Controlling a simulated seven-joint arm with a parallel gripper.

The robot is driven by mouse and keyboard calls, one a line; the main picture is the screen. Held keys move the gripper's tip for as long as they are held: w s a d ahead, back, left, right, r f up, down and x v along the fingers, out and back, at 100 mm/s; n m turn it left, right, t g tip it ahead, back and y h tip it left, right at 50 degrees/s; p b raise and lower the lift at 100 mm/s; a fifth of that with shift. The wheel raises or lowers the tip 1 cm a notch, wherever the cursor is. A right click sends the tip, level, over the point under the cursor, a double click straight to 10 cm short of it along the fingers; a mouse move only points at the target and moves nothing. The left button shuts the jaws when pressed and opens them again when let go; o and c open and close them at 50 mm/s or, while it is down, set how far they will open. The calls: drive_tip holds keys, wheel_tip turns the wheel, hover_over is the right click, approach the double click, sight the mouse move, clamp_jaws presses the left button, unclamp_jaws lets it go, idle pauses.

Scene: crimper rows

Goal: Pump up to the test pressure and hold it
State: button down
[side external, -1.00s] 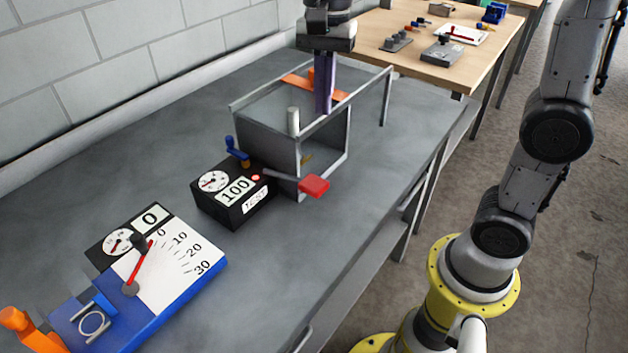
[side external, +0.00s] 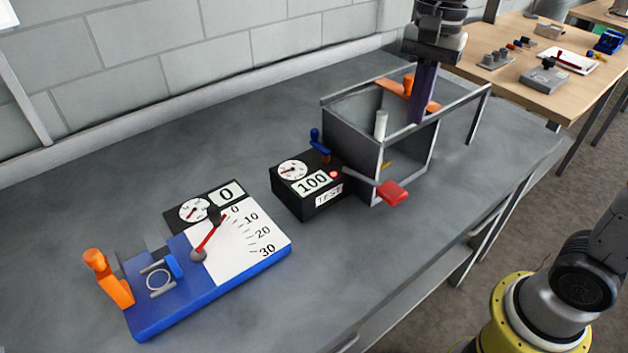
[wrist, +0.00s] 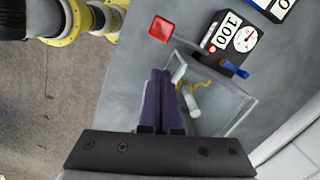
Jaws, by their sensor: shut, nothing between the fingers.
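A black test box (side external: 305,205) carries a round gauge (side external: 292,170), a display reading 100, a red lamp (side external: 334,174) and a TEST label. In the wrist view the box (wrist: 212,34) also reads 100. A blue valve handle (side external: 315,135) stands behind it. A lever with a red pad (side external: 392,194) sticks out at the front of a grey open-topped tank (side external: 352,150); the pad also shows in the wrist view (wrist: 161,29). A white cylinder (side external: 381,125) stands in the tank.
A blue board (side external: 210,290) with a second gauge, a display reading 0, a red pointer on a 0 to 30 scale and an orange handle (side external: 108,278) lies at left. An orange bar (side external: 428,103) crosses the tank's rear. The bench front is clear.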

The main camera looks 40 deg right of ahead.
sight(394, 188)
idle(0.3)
drive_tip(key=a+f, duration=0.1)
drive_tip(key=s+a+f, duration=0.1)
drive_tip(key=a+f, duration=0.1)
drive_tip(key=shift+s+a+f, duration=0.15)
drive_tip(key=shift+a+f, duration=0.05)
drive_tip(key=shift+a, duration=0.05)
drive_tip(key=shift+s+a+f, duration=0.1)
drive_tip(key=shift+a+f, duration=0.05)
drive_tip(key=shift+f, duration=1.6)
drive_tip(key=shift+s+a+f, duration=0.1)
drive_tip(key=shift+a+f, duration=0.05)
drive_tip(key=shift+f, duration=1.55)
